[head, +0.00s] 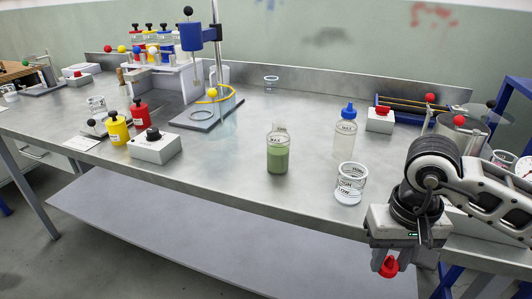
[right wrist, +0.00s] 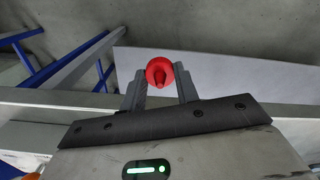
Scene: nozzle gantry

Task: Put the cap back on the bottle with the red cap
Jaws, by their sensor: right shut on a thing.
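My right gripper (head: 390,258) is shut on the red cap (head: 389,268) and holds it in front of the table's front edge, at the lower right of the head view. In the right wrist view the red cap (right wrist: 159,72) sits between the two fingertips, with a narrower red stub towards the camera. A clear container with green liquid (head: 278,158) and a MAX mark stands upright on the table with no cap visible on it, up and left of my right gripper. A clear bottle with a blue cap (head: 345,138) stands behind it to the right. My left gripper is out of view.
An empty clear beaker (head: 350,185) stands near the front edge, between the green container and my right arm. A ring stand (head: 212,110), a grey box with a black knob (head: 154,149) and yellow and red weights stand left. A red-button box (head: 380,122) stands back right.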

